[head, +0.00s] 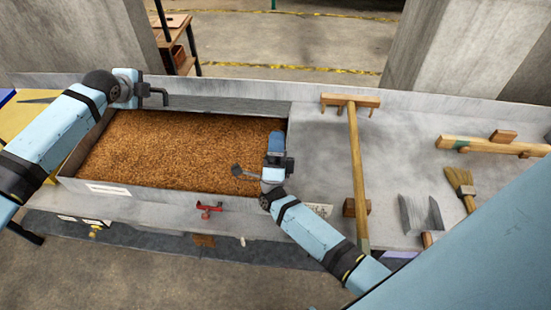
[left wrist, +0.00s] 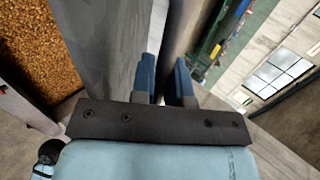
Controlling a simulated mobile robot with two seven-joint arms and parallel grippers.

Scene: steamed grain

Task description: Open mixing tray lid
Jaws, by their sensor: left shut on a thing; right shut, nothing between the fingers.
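The mixing tray (head: 130,200) is a grey open trough filled with brown grain (head: 180,150). I see no lid lying over the grain. My left gripper (head: 142,90) is at the tray's far left corner, next to a dark bent handle bar (head: 163,97). In the left wrist view its blue fingers (left wrist: 167,85) are shut around a grey rounded bar (left wrist: 184,35), with the tray's grey wall (left wrist: 110,45) and grain to the left. My right gripper (head: 277,142) is shut and empty over the tray's right end, with a small dark piece (head: 245,172) beside it.
A long wooden rake (head: 354,160) lies on the grey counter right of the tray. A wooden bar (head: 480,146), brush (head: 460,182) and metal scraper (head: 420,212) lie farther right. A red valve (head: 208,208) sticks out of the front. Concrete pillars stand behind.

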